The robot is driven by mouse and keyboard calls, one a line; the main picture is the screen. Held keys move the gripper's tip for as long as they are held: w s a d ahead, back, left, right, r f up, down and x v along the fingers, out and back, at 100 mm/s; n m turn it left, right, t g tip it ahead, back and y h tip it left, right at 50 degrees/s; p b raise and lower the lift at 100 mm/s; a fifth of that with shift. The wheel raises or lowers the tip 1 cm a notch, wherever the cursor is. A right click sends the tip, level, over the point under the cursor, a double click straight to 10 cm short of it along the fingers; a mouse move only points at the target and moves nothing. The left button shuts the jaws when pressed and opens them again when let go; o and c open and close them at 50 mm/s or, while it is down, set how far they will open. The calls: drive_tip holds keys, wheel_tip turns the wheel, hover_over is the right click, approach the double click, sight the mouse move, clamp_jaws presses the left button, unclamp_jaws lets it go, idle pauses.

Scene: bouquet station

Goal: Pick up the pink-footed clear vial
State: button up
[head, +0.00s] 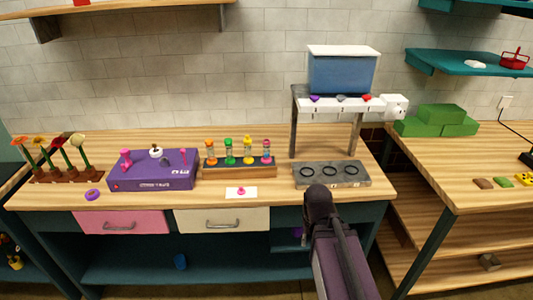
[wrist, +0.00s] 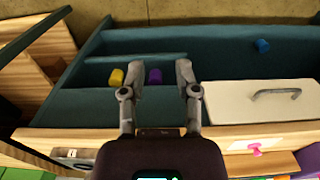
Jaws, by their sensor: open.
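Several small clear vials with coloured ends stand in a wooden rack (head: 240,171) on the table. The vial with pink ends (head: 267,151) is at the rack's right end, upright; its foot is partly hidden by the rack. My gripper is open and empty in the wrist view (wrist: 157,68), well apart from the vials. It points down past the table's front edge, over the lower shelves. In the head view my dark arm shows right of the rack, in front of the grey three-ring tray (head: 300,180). The vials are not in the wrist view.
A purple box (head: 150,178) stands left of the rack. A white card (head: 233,194) with a small pink piece lies in front. Yellow (wrist: 116,77) and purple (wrist: 154,76) pieces lie on the lower shelf.

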drive_tip(key=o, duration=0.3)
drive_tip(key=shift+o, duration=0.7)
drive_tip(key=shift+w, duration=0.3)
drive_tip(key=m+t+h+p, duration=0.2)
drive_tip(key=m+t+h, duration=0.55)
drive_tip(key=t, duration=0.45)
approach(265, 149)
drive_tip(key=s+a+r, duration=0.1)
drive_tip(key=shift+s+a+n, duration=0.15)
drive_tip(key=shift+s+n, duration=0.05)
drive_tip(key=shift+n, duration=0.15)
drive_tip(key=shift+f, duration=0.1)
drive_tip(key=shift+b+x, duration=1.65)
drive_tip(key=shift+x, duration=2.7)
